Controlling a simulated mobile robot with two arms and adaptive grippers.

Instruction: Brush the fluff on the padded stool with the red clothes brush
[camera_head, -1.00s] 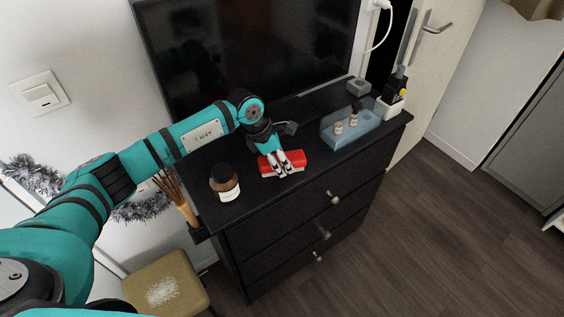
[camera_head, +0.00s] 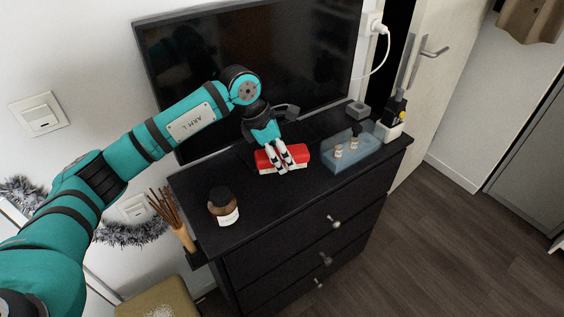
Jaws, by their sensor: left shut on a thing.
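The red clothes brush (camera_head: 299,153) has a red back and a pale underside. It is at the middle of the black dresser's top, and I cannot tell whether it touches the surface. My left gripper (camera_head: 281,164) comes down from above and is shut on the brush, its white fingers over the red back. The padded stool (camera_head: 139,303), with a tan seat, is cut off at the bottom left edge. A part of the white fluff (camera_head: 160,312) shows on its seat. My right gripper is not in view.
The black dresser (camera_head: 280,222) has a brown jar (camera_head: 223,206) at left and a blue tray (camera_head: 357,152) with small bottles at right. A television (camera_head: 260,60) stands behind. Reed sticks (camera_head: 166,208) stand by the dresser's left side, above the stool. Floor at right is clear.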

